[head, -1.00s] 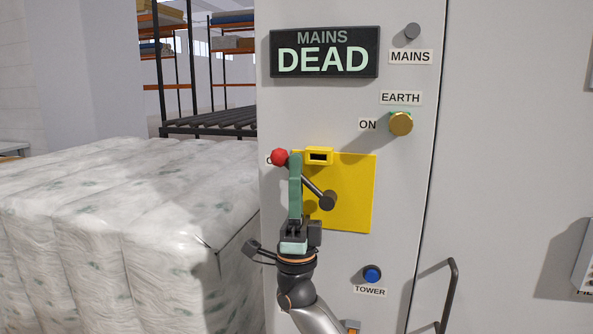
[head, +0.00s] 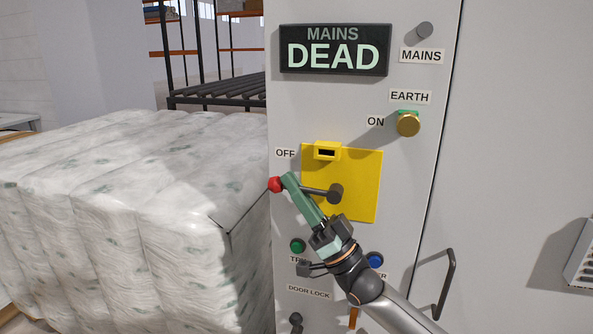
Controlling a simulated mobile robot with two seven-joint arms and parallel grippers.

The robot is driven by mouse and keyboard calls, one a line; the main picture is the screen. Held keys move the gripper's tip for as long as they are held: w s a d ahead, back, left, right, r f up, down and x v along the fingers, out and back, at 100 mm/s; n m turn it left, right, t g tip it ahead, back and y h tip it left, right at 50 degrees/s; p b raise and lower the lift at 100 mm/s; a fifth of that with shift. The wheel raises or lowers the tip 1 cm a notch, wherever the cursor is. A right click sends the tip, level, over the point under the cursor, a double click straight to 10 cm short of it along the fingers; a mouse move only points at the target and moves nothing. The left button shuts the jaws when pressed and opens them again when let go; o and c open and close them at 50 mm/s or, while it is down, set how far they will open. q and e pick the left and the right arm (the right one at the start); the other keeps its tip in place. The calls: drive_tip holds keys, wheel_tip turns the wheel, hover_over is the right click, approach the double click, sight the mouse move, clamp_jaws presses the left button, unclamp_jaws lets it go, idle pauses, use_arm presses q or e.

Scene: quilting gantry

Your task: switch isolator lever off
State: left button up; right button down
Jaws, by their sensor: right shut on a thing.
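The isolator lever is a dark bar with a red knob (head: 275,185), pivoting on a dark hub (head: 335,193) on a yellow plate (head: 360,165). The lever points left, close to level, its knob below and left of the OFF label (head: 285,153). My right gripper (head: 290,182) is shut on the lever beside the red knob; its green fingers hide part of the bar. The sign (head: 334,50) above reads MAINS DEAD. My left gripper is out of view.
A brass knob (head: 408,125) marked EARTH, ON is at upper right. A green button (head: 297,246) and a blue button (head: 375,260) are below the plate. A door handle (head: 446,283) juts out at lower right. Wrapped white bales (head: 130,215) stand close on the left.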

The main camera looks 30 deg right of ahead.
drive_tip(key=shift+f+g, duration=0.15)
drive_tip(key=shift+g, duration=0.15)
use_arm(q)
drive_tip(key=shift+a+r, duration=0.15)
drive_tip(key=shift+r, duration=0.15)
use_arm(e)
drive_tip(key=shift+f, duration=0.15)
drive_tip(key=c, duration=0.9)
unclamp_jaws()
drive_tip(key=shift+s+d+f, duration=0.15)
drive_tip(key=shift+s+f, duration=0.15)
drive_tip(key=shift+f, duration=0.1)
use_arm(q)
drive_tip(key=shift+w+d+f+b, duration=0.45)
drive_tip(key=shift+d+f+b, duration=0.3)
drive_tip(key=shift+b, duration=0.45)
use_arm(e)
drive_tip(key=shift+v, duration=5.7)
